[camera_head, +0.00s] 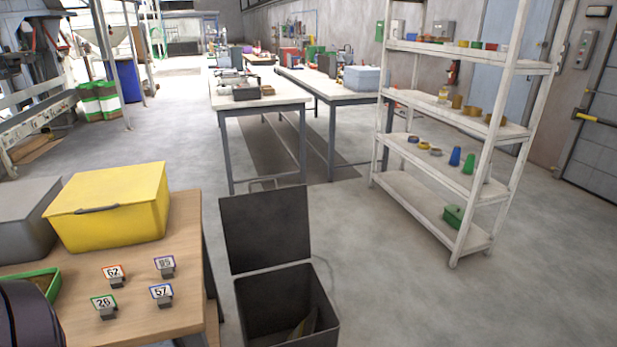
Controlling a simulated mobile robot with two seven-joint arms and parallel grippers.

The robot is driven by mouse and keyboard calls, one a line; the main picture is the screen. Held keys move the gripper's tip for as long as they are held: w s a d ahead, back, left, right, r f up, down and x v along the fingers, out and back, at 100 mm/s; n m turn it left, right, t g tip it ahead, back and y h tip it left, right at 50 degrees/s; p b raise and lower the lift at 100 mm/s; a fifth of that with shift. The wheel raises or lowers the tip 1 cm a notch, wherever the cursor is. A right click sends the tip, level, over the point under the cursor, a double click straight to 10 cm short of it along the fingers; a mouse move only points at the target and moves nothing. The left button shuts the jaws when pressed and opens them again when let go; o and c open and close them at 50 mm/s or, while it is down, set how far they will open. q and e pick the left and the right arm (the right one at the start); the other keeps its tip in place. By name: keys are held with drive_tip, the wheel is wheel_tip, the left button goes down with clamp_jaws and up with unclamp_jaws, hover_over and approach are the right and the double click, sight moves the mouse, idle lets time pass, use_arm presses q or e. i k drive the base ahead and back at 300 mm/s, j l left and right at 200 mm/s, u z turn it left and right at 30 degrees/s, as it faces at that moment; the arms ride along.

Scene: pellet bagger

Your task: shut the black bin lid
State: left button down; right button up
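The black bin (288,300) stands on the floor at the bottom centre, just right of the wooden table. Its lid (266,227) is open and stands upright at the back edge of the bin. Something pale yellowish, hard to make out, lies inside the bin near the bottom. Neither of my grippers can be seen in this view. A dark rounded shape at the lower left corner shows no fingers.
A wooden table (190,226) at the left holds a yellow box (110,207), a grey box (25,215), a green-rimmed tray (48,285) and several numbered tags (160,291). A white shelf (425,198) stands at the right. The floor right of the bin is clear.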

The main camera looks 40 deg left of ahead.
sight(269, 229)
drive_tip(key=i+l+z, duration=0.25)
drive_tip(key=i, duration=0.3)
drive_tip(key=i+z, duration=0.3)
drive_tip(key=i, duration=0.25)
drive_tip(key=i+u, duration=0.35)
drive_tip(key=i, duration=0.25)
drive_tip(key=i+u, duration=0.35)
drive_tip(key=i, duration=0.2)
drive_tip(key=i+u, duration=0.45)
drive_tip(key=i+l+u, duration=0.1)
drive_tip(key=i+u, duration=0.8)
drive_tip(key=i+l+u, duration=0.1)
drive_tip(key=i+u, duration=0.3)
drive_tip(key=i, duration=0.3)
drive_tip(key=i+u, duration=0.4)
drive_tip(key=i, duration=0.15)
drive_tip(key=i+l+u, duration=0.1)
drive_tip(key=i+u, duration=0.35)
drive_tip(key=i+l+u, duration=0.1)
drive_tip(key=i+u, duration=0.35)
drive_tip(key=i+l+u, duration=0.25)
drive_tip(key=u, duration=0.2)
drive_tip(key=i+l+u, duration=0.65)
drive_tip(key=l+u, duration=0.25)
drive_tip(key=i+l+u, duration=0.15)
drive_tip(key=l+u, duration=0.35)
